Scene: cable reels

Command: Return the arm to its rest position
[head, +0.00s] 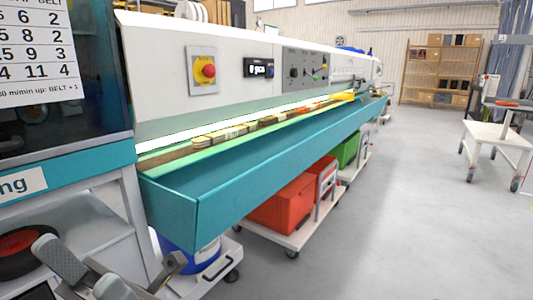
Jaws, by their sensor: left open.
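My left gripper (112,252) shows at the bottom left corner of the head view, with its grey fingers spread wide apart and nothing between them. It is in front of the grey frame of the machine at the left and low beside the teal trough. The rest of its arm is cut off by the picture edge. My right gripper is not in view.
A black reel with a red centre (18,243) is at the far lower left. A long teal trough (215,195) runs away from me. Red bins (283,205) stand on a trolley below it. A white table (497,130) is at right. The grey floor (400,235) is clear.

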